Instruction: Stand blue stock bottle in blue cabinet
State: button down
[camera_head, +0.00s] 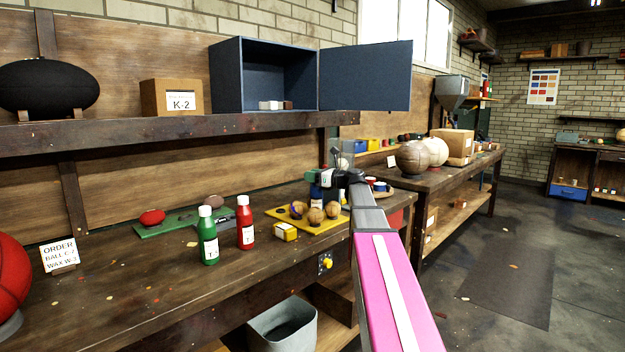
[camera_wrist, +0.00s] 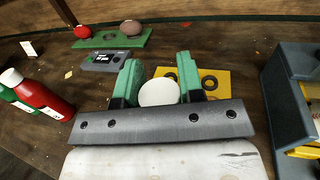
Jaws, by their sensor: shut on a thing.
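The blue stock bottle (camera_head: 316,194) has a dark blue body and a pale label; my gripper partly covers it in the head view. My gripper (camera_head: 325,176) is shut on its upper part. In the wrist view, the green fingers of my gripper (camera_wrist: 158,80) close on both sides of its round white cap (camera_wrist: 158,93). I cannot tell whether its base touches the bench. The blue cabinet (camera_head: 227,75) stands on the raised shelf, up and left of my gripper. Its door (camera_head: 366,76) is swung open to the right, and small white and brown blocks (camera_head: 275,105) sit inside.
A green bottle (camera_head: 208,240) and a red bottle (camera_head: 245,222) stand on the bench left of my gripper. A yellow tray (camera_head: 290,216) with several brown balls lies by the held bottle. The shelf edge (camera_head: 160,130) overhangs the bench. A blue-grey box (camera_wrist: 288,100) is close at right.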

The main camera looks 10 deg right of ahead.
jog(key=shift+f, duration=0.5)
jog(key=c, duration=0.7)
grip_release()
jog(key=shift+c, duration=0.2)
